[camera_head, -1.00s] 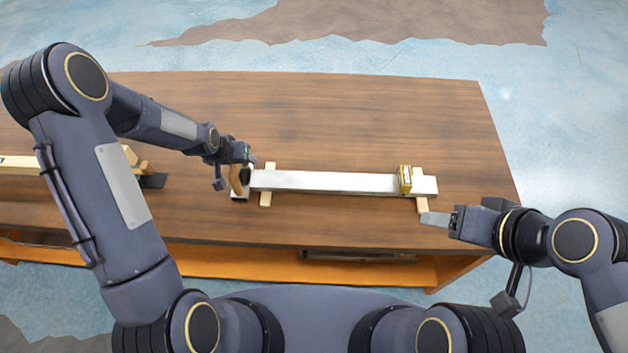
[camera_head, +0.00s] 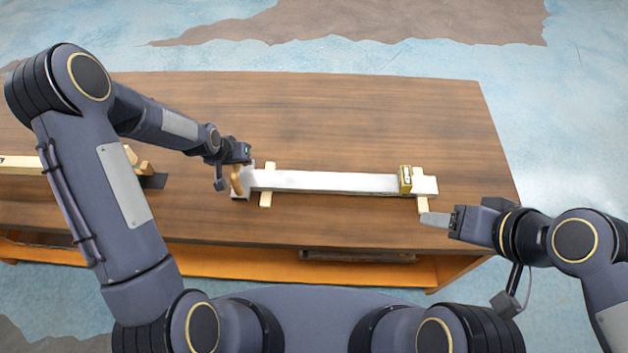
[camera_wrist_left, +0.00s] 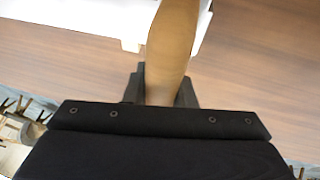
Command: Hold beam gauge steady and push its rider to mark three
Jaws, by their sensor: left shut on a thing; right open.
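The beam gauge is a long pale bar (camera_head: 325,182) lying left to right on the table, with wooden crosspieces under it near both ends. A brown wooden handle (camera_head: 236,181) stands at the bar's left end. My left gripper (camera_wrist_left: 165,88) is shut on the handle in the left wrist view; the fingertips are partly hidden behind it. My right gripper (camera_head: 436,219) is open and empty, just right of and nearer than the right crosspiece. Marks on the bar are too small to read.
The brown wooden table (camera_head: 330,115) is clear behind the bar. Other wooden pieces (camera_head: 20,165) and a dark flat piece (camera_head: 153,181) lie at the left, partly behind my left arm. A long object (camera_head: 358,255) rests on the orange shelf below the front edge.

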